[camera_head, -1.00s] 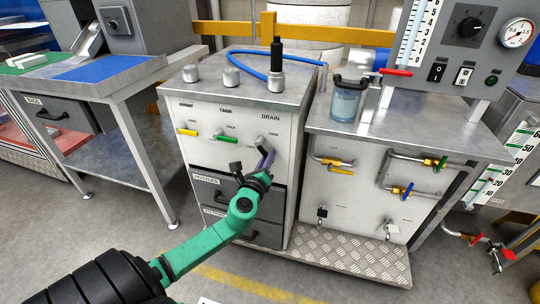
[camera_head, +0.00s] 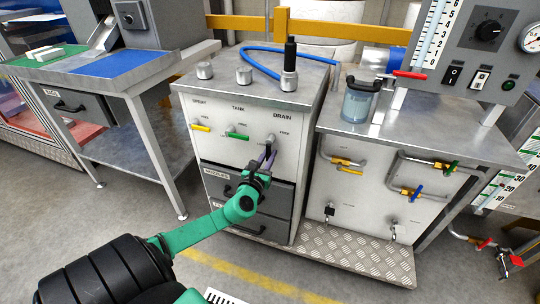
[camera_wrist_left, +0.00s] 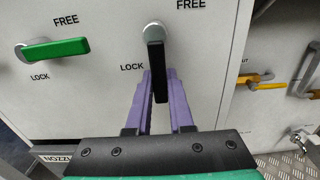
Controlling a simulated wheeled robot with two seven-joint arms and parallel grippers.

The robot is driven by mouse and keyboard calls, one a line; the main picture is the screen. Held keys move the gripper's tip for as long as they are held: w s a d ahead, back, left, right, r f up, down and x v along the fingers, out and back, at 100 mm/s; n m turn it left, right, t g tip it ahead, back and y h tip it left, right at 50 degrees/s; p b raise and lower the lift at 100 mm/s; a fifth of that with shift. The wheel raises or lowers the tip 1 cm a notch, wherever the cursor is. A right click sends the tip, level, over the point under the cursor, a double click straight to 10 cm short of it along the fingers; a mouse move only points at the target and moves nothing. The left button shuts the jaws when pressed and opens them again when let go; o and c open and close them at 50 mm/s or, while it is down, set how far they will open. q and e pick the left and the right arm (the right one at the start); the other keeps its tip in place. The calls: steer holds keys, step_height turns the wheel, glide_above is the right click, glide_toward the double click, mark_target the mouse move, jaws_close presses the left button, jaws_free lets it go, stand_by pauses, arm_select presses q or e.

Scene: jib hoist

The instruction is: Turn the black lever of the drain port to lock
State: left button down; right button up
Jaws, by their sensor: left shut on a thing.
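The drain port's black lever (camera_wrist_left: 157,72) hangs almost straight down from its round silver hub in the left wrist view. Its LOCK label is just left of it, and FREE is at the upper right. My left gripper (camera_wrist_left: 159,80) is shut on the lever, one purple finger on each side, with the lever's lower end between them. In the head view, the left gripper (camera_head: 267,158) reaches up to the lever below the DRAIN label on the white cabinet (camera_head: 215,150). The lever is mostly hidden there. My right gripper is not in view.
The green lever (camera_wrist_left: 57,48) of the tank port points right, beside the black lever. A yellow lever (camera_head: 201,128) is further left. Grey drawers (camera_head: 222,183) lie under the ports. A blue hose (camera_head: 262,66) lies on the cabinet top. A pipework cabinet (camera_head: 345,190) stands at right.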

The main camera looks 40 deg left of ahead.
arm_select(q)
steer(key=shift+a, duration=0.1)
stand_by(0.3)
steer(key=c, duration=0.8)
jaws_free()
steer(key=shift+s, duration=0.2)
steer(key=p+v, duration=0.1)
steer(key=v, duration=1.3)
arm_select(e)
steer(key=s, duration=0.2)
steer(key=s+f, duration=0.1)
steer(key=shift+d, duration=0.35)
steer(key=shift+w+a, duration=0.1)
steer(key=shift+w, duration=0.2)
